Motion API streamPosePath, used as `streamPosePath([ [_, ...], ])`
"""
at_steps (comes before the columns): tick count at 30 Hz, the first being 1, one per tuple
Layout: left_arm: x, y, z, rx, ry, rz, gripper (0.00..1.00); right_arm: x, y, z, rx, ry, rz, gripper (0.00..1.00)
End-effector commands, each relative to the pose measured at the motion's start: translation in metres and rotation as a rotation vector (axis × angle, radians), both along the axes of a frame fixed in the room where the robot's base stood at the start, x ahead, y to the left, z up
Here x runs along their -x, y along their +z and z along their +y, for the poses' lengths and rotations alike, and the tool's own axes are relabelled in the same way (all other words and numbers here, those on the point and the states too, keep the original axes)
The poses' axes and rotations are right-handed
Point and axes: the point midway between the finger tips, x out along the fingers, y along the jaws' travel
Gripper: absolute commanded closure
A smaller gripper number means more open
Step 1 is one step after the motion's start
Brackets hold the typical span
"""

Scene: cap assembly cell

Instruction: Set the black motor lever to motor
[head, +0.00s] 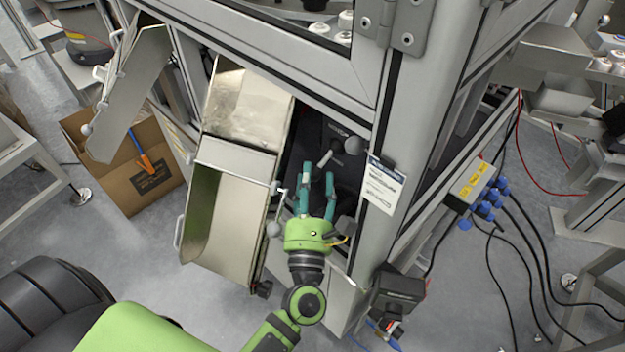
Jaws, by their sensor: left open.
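A black motor unit (343,178) sits in the dark opening of the grey machine frame, partly hidden by my left gripper and in shadow. A pale lever rod (325,158) and a round grey knob (354,145) show just beyond my fingertips. I cannot make out which part is the black motor lever, or its setting. My left gripper (318,180), green with teal fingers, is open and points into the opening. Its fingers are apart with nothing visible between them. I cannot tell whether they touch anything. My right gripper is not in view.
A metal chute (225,222) stands close to the left of my gripper. A grey frame post (408,110) with a white label (382,185) is close on the right. A cardboard box (150,188) lies at left. Blue plugs and cables (490,200) hang at right.

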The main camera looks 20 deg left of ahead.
Motion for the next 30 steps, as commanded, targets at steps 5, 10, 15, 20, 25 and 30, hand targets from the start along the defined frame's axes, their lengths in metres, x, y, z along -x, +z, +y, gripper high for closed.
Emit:
streamPosePath([
  [5,0.017,-0.007,-0.006,-0.001,-0.002,0.005,0.49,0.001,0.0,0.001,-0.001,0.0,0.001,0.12],
  [10,0.05,-0.018,-0.019,-0.003,-0.004,0.006,0.49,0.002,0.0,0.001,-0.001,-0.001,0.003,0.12],
  [15,0.081,-0.027,-0.03,-0.002,-0.004,0.004,0.49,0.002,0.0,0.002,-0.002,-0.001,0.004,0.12],
  [20,0.1,-0.033,-0.037,-0.001,-0.002,0.002,0.49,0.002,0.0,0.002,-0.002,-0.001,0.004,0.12],
  [25,0.107,-0.034,-0.04,-0.001,-0.002,0.0,0.49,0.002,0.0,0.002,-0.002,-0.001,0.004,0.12],
  [30,0.108,-0.034,-0.04,-0.001,-0.001,-0.001,0.49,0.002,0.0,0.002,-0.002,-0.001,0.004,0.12],
])
